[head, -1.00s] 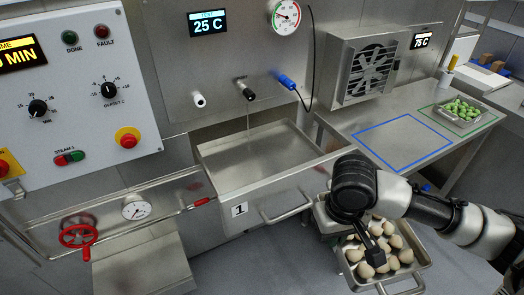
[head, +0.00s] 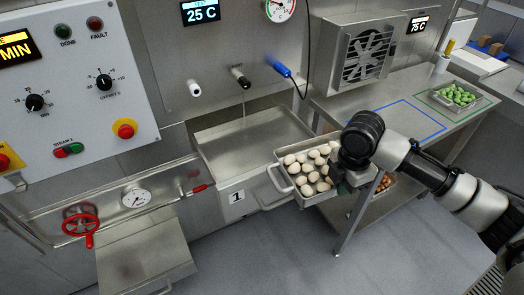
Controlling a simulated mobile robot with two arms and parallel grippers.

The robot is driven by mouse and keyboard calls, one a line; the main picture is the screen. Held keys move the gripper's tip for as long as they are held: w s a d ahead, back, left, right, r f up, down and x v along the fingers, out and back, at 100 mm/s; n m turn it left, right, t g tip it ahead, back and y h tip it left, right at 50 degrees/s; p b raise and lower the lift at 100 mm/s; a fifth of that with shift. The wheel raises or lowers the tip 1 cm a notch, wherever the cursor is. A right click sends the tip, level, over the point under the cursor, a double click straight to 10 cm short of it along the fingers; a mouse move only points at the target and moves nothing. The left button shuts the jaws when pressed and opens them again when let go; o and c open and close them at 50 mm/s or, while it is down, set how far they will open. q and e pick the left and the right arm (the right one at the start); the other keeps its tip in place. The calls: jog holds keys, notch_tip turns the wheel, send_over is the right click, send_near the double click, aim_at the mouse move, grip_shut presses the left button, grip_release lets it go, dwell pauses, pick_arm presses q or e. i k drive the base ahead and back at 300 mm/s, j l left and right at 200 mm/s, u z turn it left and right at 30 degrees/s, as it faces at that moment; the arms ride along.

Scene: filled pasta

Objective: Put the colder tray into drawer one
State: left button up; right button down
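A metal tray of pale, round filled pasta (head: 318,201) hangs in the air just right of drawer one, overlapping its front right corner in the head view. My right gripper (head: 341,181) is shut on the tray's right end; its fingers are partly hidden by my wrist. Drawer one (head: 236,147), marked with a "1" label, is pulled open and looks empty. Another tray, with green pieces (head: 457,97), sits in the green outline on the table at the right. My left gripper is not in view.
A blue outline (head: 405,122) on the steel table is mostly bare. A shelf below holds brown round pieces (head: 384,182). A nozzle (head: 240,76) drips into the drawer. A red valve wheel (head: 80,222) and a lower metal box (head: 145,250) are at left.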

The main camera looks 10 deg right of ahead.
aim_at(258, 145)
jog(key=i, duration=1)
